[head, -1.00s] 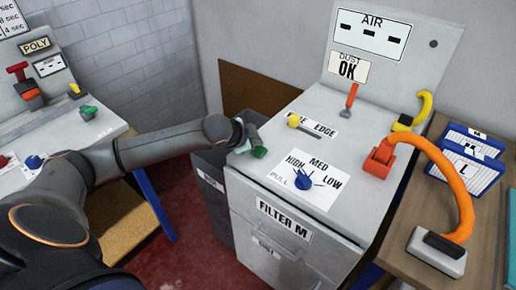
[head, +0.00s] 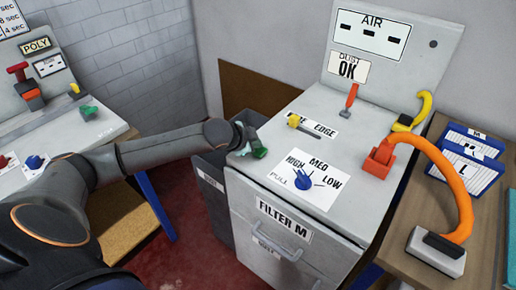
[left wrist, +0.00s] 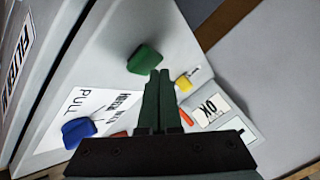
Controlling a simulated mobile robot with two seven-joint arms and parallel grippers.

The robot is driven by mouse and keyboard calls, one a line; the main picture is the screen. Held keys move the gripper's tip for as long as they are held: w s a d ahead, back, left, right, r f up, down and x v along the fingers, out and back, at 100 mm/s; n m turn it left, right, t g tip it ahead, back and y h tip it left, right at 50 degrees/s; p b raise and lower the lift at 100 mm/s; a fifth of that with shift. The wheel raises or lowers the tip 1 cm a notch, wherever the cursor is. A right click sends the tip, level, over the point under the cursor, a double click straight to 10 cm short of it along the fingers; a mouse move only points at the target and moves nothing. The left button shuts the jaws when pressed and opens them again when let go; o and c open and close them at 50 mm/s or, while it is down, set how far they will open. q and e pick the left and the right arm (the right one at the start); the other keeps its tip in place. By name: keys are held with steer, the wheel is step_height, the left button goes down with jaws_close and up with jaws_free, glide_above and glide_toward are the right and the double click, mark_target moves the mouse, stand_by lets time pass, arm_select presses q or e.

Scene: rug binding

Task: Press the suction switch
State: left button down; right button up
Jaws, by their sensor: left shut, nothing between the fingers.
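The green switch (head: 260,153), which I take to be the suction switch, sits at the left edge of the grey machine's sloping top. It also shows in the left wrist view (left wrist: 145,58) as a green rounded block just beyond my fingertips. My left gripper (head: 247,140) is shut and empty, right at the switch. In the left wrist view its dark fingers (left wrist: 160,76) overlap the switch's lower right edge; I cannot tell whether they touch it. My right gripper is not in view.
A blue knob (head: 303,180), a yellow knob (head: 294,120) and a red lever (head: 350,98) stand on the same top. An orange hose (head: 458,190) arches at the right. A dark bin (head: 213,190) stands below my left forearm. Another machine is at the far left.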

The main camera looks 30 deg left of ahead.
arm_select(q)
steer(key=shift+f, duration=0.55)
stand_by(0.4)
steer(key=shift+r+p, duration=1)
steer(key=shift+p, duration=0.2)
steer(key=shift+r, duration=0.1)
step_height(320, 180, up, 2)
steer(key=p, duration=0.3)
steer(key=shift+r, duration=1.9)
